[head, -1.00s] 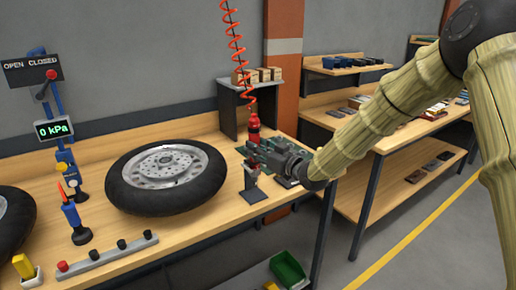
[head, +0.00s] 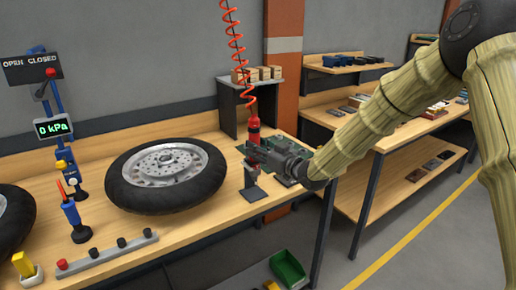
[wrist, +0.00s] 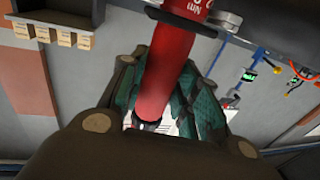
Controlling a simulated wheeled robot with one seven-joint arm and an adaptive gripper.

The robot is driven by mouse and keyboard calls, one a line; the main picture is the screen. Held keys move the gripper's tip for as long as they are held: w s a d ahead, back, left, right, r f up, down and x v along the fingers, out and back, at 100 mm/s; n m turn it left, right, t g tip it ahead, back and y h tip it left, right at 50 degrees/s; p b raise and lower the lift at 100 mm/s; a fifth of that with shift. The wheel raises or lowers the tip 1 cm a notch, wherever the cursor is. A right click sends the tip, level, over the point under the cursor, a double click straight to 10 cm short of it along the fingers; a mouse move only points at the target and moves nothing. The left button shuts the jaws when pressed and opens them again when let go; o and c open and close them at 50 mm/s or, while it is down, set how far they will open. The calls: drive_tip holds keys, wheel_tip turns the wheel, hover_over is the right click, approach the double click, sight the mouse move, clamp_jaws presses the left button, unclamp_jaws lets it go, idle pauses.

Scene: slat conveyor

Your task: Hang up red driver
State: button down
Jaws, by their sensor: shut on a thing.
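The red driver (head: 253,131) hangs upright at the end of an orange coiled cord (head: 233,40), over the right end of the workbench. My gripper (head: 255,155) is shut on the driver's body. In the wrist view the red body (wrist: 167,80) runs between the green-padded fingers, with white lettering near the top edge and a grey ring-like part around it. Below my gripper in the head view is a small stand with a dark base plate (head: 253,193) and a red-marked upright. The fingers hide the driver's lower part, so I cannot tell whether it touches the stand.
A tyre on a wheel (head: 168,176) lies left of my gripper on the bench. A small shelf with boxes (head: 257,74) stands behind. A pressure display (head: 54,128) and a lever post are at the left. An orange pillar (head: 284,60) rises behind.

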drive_tip(key=shift+f, duration=0.2)
idle(0.4)
drive_tip(key=c, duration=1)
unclamp_jaws()
drive_tip(key=shift+o, duration=0.2)
drive_tip(key=shift+f, duration=0.1)
drive_tip(key=shift+s+d, duration=0.1)
drive_tip(key=v, duration=1.1)
drive_tip(key=shift+s+d, duration=0.2)
drive_tip(key=shift+d, duration=0.05)
